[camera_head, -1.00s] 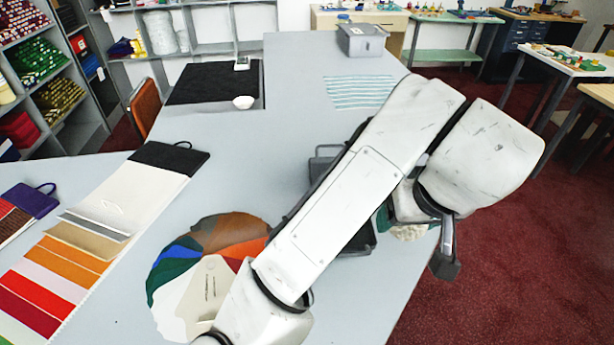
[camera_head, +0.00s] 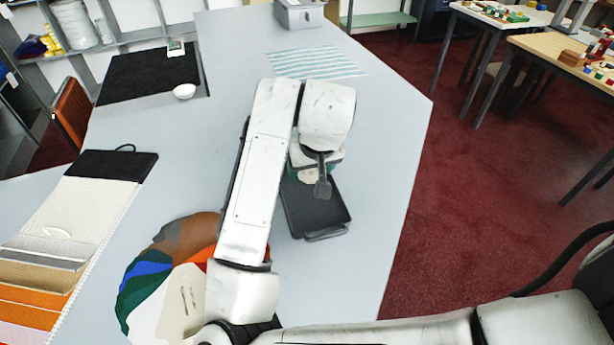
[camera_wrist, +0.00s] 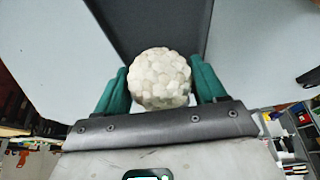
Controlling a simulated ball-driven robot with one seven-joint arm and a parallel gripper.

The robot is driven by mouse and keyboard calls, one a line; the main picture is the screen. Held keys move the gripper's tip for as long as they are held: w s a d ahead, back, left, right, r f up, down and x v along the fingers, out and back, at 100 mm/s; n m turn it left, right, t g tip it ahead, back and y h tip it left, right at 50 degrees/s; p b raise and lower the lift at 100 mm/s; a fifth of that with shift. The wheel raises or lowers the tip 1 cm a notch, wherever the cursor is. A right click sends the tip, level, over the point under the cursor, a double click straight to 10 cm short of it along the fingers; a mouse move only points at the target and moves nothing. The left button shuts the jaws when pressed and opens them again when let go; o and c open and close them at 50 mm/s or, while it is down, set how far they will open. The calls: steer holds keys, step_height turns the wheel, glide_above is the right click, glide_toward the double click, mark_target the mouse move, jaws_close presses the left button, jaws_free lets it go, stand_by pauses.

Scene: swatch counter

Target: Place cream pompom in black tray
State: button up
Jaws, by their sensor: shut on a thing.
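The cream pompom (camera_wrist: 160,79) is a round, bumpy ball held between the green fingers of my gripper (camera_wrist: 162,88) in the wrist view. In the head view my gripper (camera_head: 312,172) is over the far part of the black tray (camera_head: 318,212), and the pompom is mostly hidden there by my wrist. The tray has a handle at its near end, and my arm covers part of its left side. The wrist view shows the dark tray (camera_wrist: 160,25) beyond the pompom. I cannot tell whether the pompom touches the tray.
A round colour-patched piece (camera_head: 150,275) lies left of my arm on the grey counter (camera_head: 385,150). A swatch board (camera_head: 75,215) lies farther left. The counter right of the tray is clear.

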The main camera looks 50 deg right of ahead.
mark_target(307, 191)
steer(key=shift+w+d+f, duration=0.25)
steer(key=shift+w+f, duration=0.3)
steer(key=shift+f, duration=1.8)
steer(key=shift+f, duration=0.25)
steer(key=o, duration=1)
steer(key=v, duration=1.2)
steer(key=shift+r, duration=0.25)
